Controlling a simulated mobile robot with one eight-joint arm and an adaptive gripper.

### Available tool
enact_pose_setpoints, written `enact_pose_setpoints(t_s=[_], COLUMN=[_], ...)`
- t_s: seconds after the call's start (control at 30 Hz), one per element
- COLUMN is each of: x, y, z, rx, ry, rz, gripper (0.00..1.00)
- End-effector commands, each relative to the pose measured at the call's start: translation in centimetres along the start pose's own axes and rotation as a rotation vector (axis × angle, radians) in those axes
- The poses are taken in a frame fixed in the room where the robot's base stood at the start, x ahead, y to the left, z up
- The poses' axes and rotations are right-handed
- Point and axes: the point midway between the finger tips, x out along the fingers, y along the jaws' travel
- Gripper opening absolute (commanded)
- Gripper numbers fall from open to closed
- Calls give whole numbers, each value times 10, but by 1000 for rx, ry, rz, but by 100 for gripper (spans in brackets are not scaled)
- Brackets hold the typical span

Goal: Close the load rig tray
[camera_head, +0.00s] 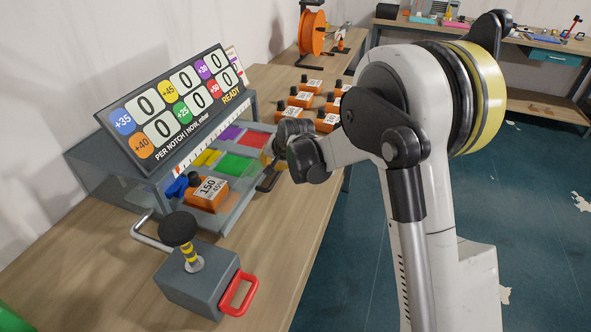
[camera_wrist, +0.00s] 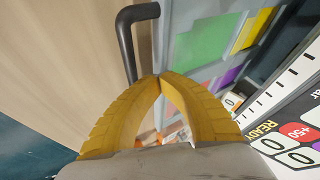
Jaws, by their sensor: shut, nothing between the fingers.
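The load rig tray (camera_head: 245,188) is a grey drawer with coloured patches, and it sticks out from under the scoreboard of the load rig (camera_head: 95,170). An orange weight marked 150 (camera_head: 208,190) and a blue piece (camera_head: 177,187) are at its near end. A black bar handle (camera_head: 268,180) is on the tray's front side; it also shows in the wrist view (camera_wrist: 128,45). My gripper (camera_head: 266,158) is at the tray's front edge, beside the handle. In the wrist view its yellow fingertips (camera_wrist: 160,77) meet, with nothing between them. Whether they touch the tray is unclear.
A grey box with a black knob (camera_head: 195,278) and red handle stands at the near end of the bench (camera_head: 285,225). Several orange weights (camera_head: 300,97) stand beyond the tray. An orange reel (camera_head: 312,32) is farther back. The bench before the tray is mostly clear.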

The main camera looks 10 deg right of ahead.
Motion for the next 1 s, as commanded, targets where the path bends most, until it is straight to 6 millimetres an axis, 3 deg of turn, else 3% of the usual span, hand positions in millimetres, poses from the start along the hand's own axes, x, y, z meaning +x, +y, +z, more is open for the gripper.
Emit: enact_pose_setpoints(t_s=[0.2, 0.5, 0.7, 1.0], x=[28, 56, 65, 68], y=[-54, -105, -122, -129], z=[0, 0, 0, 0], rx=[-3, -3, -1, 0], ry=[-1, 0, 0, 1], rz=[-2, -1, -1, -1], gripper=[0, 0, 0, 0])
